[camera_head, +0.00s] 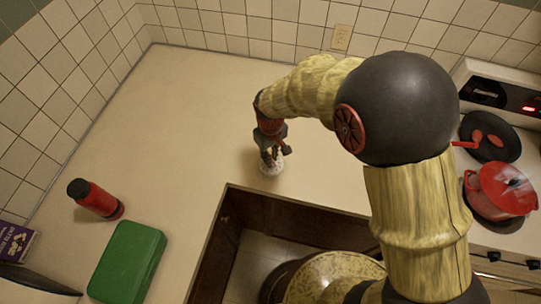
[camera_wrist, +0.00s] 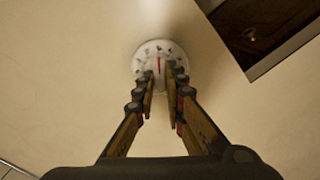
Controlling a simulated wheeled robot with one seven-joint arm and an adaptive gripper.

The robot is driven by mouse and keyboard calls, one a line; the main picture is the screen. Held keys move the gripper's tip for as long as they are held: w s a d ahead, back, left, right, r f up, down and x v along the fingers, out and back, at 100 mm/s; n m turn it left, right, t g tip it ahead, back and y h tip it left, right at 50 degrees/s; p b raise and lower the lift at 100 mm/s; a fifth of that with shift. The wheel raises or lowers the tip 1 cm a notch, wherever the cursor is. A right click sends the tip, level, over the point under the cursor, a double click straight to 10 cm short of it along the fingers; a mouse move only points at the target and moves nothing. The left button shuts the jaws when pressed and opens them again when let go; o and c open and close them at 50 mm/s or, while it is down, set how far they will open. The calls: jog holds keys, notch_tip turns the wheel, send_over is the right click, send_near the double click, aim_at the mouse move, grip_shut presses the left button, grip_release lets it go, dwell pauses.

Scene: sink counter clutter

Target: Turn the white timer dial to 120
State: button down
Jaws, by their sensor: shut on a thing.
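The white timer dial (camera_head: 272,168) stands on the beige counter close to the cutout's corner. In the wrist view the round white dial (camera_wrist: 160,58) shows dark marks round its rim and a red pointer line toward the top. Its numbers are too small to read. My gripper (camera_head: 270,156) reaches down to the dial from above. In the wrist view my gripper's two fingers (camera_wrist: 160,80) lie on either side of the dial's middle and are shut on it. The fingers hide the lower part of the dial.
A dark wooden cutout (camera_head: 225,235) opens in front of the dial. A red bottle (camera_head: 98,199) and a green box (camera_head: 127,262) stand at the left. A red pot (camera_head: 502,190) and a dark pan (camera_head: 492,140) are on the stove at the right. The counter behind the dial is clear.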

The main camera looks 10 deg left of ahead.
aim_at(274, 170)
jog(key=c, duration=1.8)
grip_release()
jog(key=shift+c, duration=0.2)
notch_tip(274, 170, up, 12)
jog(key=s+d+r+m+t+b, duration=0.2)
jog(key=s+d, duration=0.3)
jog(key=d, duration=0.4)
jog(key=s+d+r+m+t+b, duration=0.1)
jog(key=s+d+r+m, duration=0.3)
jog(key=d, duration=0.5)
jog(key=s+d+r+m+t+b, duration=0.2)
jog(key=s+d+r, duration=0.3)
jog(key=d, duration=0.4)
jog(key=shift+s+d+m+t+b, duration=0.15)
jog(key=shift+s+m+t+b, duration=0.2)
jog(key=shift+m+b, duration=0.25)
